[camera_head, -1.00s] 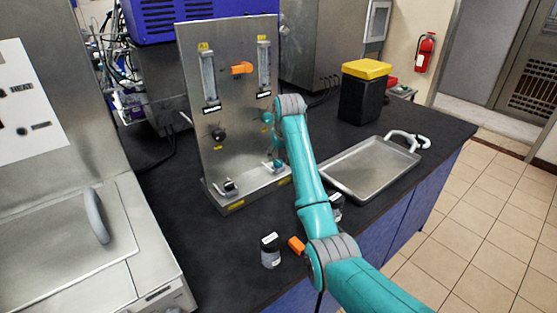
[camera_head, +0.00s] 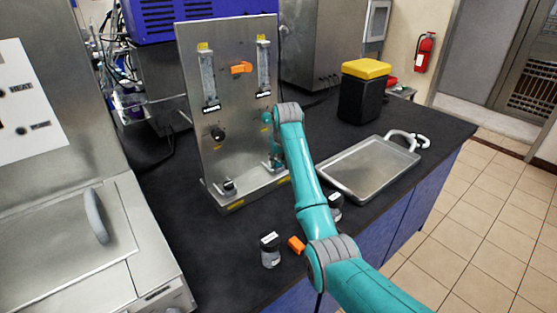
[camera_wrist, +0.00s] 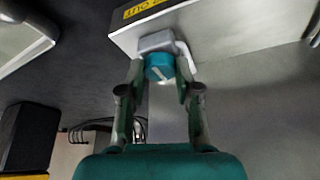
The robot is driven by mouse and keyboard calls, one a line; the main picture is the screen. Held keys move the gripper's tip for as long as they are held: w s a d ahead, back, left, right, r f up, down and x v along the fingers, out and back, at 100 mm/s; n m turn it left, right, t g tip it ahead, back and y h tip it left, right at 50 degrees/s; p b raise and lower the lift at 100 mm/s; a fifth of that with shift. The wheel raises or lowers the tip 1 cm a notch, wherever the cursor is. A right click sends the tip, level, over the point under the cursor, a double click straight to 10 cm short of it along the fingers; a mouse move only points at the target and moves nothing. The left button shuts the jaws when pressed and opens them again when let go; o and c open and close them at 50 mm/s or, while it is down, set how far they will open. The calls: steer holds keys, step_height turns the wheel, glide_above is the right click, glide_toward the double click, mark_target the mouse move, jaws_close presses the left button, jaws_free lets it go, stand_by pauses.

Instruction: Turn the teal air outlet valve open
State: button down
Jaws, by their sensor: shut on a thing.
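The teal air outlet valve knob (camera_wrist: 158,68) sits in a grey valve body (camera_wrist: 157,42) in the wrist view. A pale line marks its face. My gripper (camera_wrist: 160,80) is shut on this knob, with one finger on each side. In the head view my gripper (camera_head: 276,160) is at the lower right of the upright metal panel (camera_head: 235,115), where my arm partly hides the valve. A second teal knob (camera_head: 267,117) shows higher on the panel, beside my wrist.
A black valve (camera_head: 229,187) and a black knob (camera_head: 218,134) are on the panel's left side. A metal tray (camera_head: 370,167) and a black bin with a yellow lid (camera_head: 367,68) stand to the right. A small jar (camera_head: 270,252) and an orange piece (camera_head: 296,245) lie near the front.

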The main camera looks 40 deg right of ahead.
steer(key=shift+n, duration=0.4)
steer(key=n+y, duration=0.2)
steer(key=n, duration=0.2)
steer(key=shift+d, duration=0.2)
steer(key=n, duration=0.2)
steer(key=n+y, duration=0.1)
steer(key=n, duration=0.2)
steer(key=shift+d+y, duration=0.15)
steer(key=shift+y, duration=0.15)
steer(key=n, duration=0.2)
steer(key=n+g+y, duration=0.1)
steer(key=n, duration=0.1)
steer(key=shift+w+d+y, duration=0.1)
steer(key=shift+y, duration=0.2)
steer(key=shift+w+d+n+g+y, duration=0.15)
steer(key=shift+n+g, duration=0.25)
steer(key=shift+n, duration=0.65)
steer(key=shift+s+a+n+g+y, duration=0.15)
steer(key=shift+n+g, duration=0.25)
steer(key=shift+n, duration=0.65)
steer(key=shift+w+d, duration=0.1)
steer(key=shift+w, duration=0.05)
steer(key=c, duration=0.8)
jaws_free()
